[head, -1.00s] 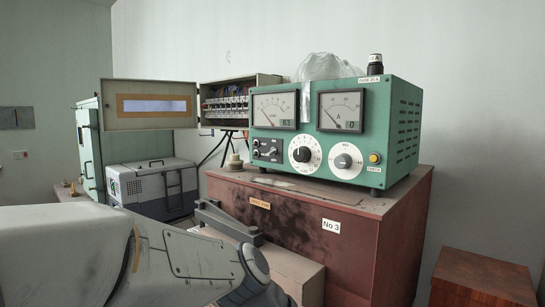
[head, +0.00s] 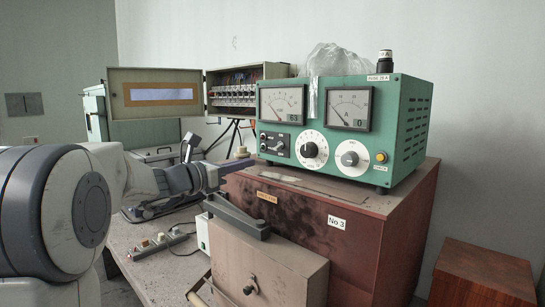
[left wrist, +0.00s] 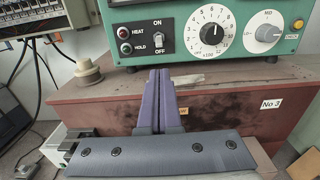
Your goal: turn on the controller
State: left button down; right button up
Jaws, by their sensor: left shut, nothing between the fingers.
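The controller is a green metal box (head: 336,152) with two dial meters, standing on a reddish-brown cabinet. Its small black switch panel (head: 276,145) is at the lower left of its front. In the left wrist view, the panel's toggle switch (left wrist: 158,39) sits between the ON and OFF labels, with HEAT and HOLD lamps to its left; I cannot tell its position. My left gripper (head: 246,162) is shut and empty, pointing at the controller, below and left of the panel. In the left wrist view its purple fingers (left wrist: 159,75) are together below the switch, apparently apart from it. My right gripper is not in view.
A white dial knob (head: 312,150) and a grey knob (head: 352,158) are right of the switch. An open breaker box (head: 233,92) with cables is behind left. A beige box with a grey handle (head: 265,270) stands in front of the cabinet (head: 350,245). A power strip (head: 157,246) lies on the bench.

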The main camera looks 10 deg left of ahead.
aim_at(278, 147)
pick_arm(q)
jog(key=p+x, duration=0.3)
jog(key=x, duration=0.6)
jog(key=shift+p, duration=0.4)
jog(key=shift+w+d, duration=0.3)
jog(key=shift+w, duration=0.1)
